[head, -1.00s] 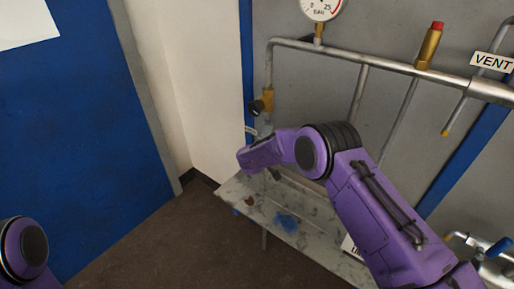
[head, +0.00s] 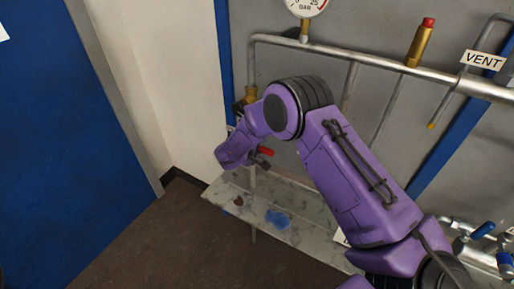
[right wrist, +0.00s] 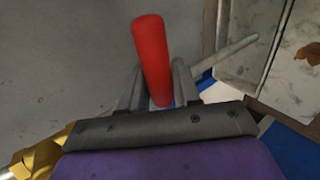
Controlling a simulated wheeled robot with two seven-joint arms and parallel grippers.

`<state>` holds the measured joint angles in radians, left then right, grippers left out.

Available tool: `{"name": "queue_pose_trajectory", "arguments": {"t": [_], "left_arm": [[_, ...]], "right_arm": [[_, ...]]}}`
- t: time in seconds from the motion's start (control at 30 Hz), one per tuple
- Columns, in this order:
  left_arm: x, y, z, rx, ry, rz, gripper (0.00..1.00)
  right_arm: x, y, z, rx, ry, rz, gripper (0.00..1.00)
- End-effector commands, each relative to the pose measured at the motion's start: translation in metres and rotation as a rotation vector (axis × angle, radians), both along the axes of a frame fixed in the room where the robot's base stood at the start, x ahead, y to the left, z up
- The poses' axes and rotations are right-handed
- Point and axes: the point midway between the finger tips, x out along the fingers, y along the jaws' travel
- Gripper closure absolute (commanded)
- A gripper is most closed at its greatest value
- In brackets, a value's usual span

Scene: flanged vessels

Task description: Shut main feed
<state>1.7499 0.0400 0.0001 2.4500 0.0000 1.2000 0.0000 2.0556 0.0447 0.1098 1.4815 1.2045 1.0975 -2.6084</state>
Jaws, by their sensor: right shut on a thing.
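A red lever handle (head: 266,151) shows just past my right gripper (head: 263,161) in the head view. In the right wrist view the red handle (right wrist: 152,55) stands up between the two grey fingers of my right gripper (right wrist: 156,90), which is shut on it. The handle's base is hidden by the gripper. A brass fitting (right wrist: 42,152) shows at the lower left of the wrist view. In the head view a brass valve body (head: 250,95) sits on the vertical pipe above my right wrist. No label for the main feed is readable. My left gripper is out of view.
A pressure gauge (head: 306,5), a brass relief fitting with a red cap (head: 421,42) and a VENT sign (head: 482,61) are along the upper pipe (head: 370,57). A stained ledge (head: 310,225) lies below. Blue-handled valves (head: 482,231) stand at lower right.

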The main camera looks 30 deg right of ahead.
Motion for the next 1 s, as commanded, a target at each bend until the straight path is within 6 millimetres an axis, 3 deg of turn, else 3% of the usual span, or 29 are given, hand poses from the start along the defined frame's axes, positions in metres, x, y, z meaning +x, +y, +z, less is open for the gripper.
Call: {"name": "queue_pose_trajectory", "arguments": {"t": [0.13, 0.17, 0.2, 0.57, 1.0], "left_arm": [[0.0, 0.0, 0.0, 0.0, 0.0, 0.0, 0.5], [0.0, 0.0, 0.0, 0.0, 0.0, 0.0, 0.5], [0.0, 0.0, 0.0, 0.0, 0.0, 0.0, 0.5], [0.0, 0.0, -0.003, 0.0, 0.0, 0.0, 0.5], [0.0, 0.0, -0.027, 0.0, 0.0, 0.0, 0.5]], "right_arm": [[0.001, -0.001, 0.001, -0.004, 0.0, -0.001, 1.0], [0.001, -0.001, 0.001, -0.004, 0.0, -0.001, 0.58], [0.001, -0.001, 0.001, -0.004, 0.0, -0.001, 0.5], [-0.002, 0.006, 0.004, -0.001, -0.002, 0.0, 0.5], [-0.036, 0.071, 0.054, -0.002, -0.003, -0.001, 0.5]]}}
